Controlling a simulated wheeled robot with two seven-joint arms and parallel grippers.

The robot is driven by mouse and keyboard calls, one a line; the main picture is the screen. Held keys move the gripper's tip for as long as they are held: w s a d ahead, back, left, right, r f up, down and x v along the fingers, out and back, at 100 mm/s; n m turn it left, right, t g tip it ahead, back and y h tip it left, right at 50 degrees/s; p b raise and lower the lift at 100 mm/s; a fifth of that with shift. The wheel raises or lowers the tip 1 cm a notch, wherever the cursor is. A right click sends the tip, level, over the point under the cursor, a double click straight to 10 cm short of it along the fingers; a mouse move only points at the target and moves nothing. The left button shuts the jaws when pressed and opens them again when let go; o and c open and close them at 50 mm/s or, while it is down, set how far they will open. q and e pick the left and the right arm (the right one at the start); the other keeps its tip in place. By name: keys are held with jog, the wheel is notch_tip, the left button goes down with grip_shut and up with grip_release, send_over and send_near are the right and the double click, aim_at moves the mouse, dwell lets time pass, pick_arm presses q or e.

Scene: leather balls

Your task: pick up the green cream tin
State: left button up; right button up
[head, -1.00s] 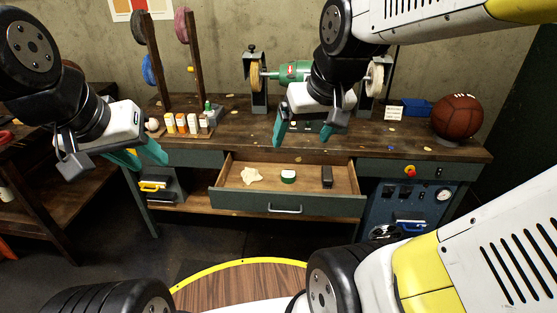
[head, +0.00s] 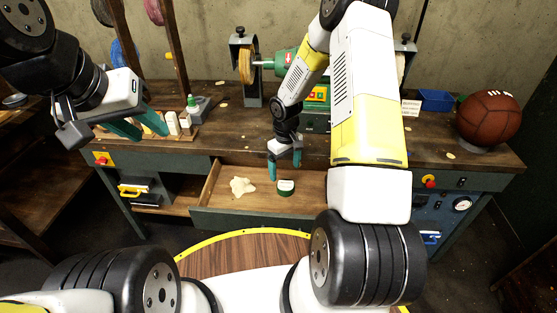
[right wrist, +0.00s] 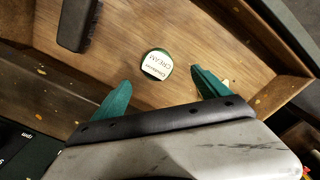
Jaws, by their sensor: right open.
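The green cream tin (head: 286,187) lies in the open drawer (head: 236,218), a small round tin with a green side and a pale top. In the right wrist view the tin (right wrist: 157,64) shows its white "CREAM" label, between and beyond the fingertips. My right gripper (head: 284,172) is open and empty, just above and behind the tin in the head view; its fingers (right wrist: 155,92) are spread in the right wrist view, apart from the tin. My left gripper (head: 140,130) is open and empty over the left part of the bench.
A crumpled pale cloth (head: 242,186) lies left of the tin in the drawer. A black brush (right wrist: 77,22) lies in the drawer too, hidden by my arm in the head view. The drawer walls (right wrist: 262,98) border the space. A brown ball (head: 488,118) rests on the bench.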

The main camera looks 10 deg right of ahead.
aim_at(286, 185)
jog(key=f, duration=0.9)
jog(key=shift+w+d+f, duration=0.25)
jog(key=shift+w+f, duration=0.05)
jog(key=shift+f, duration=0.1)
jog(key=c, duration=1.6)
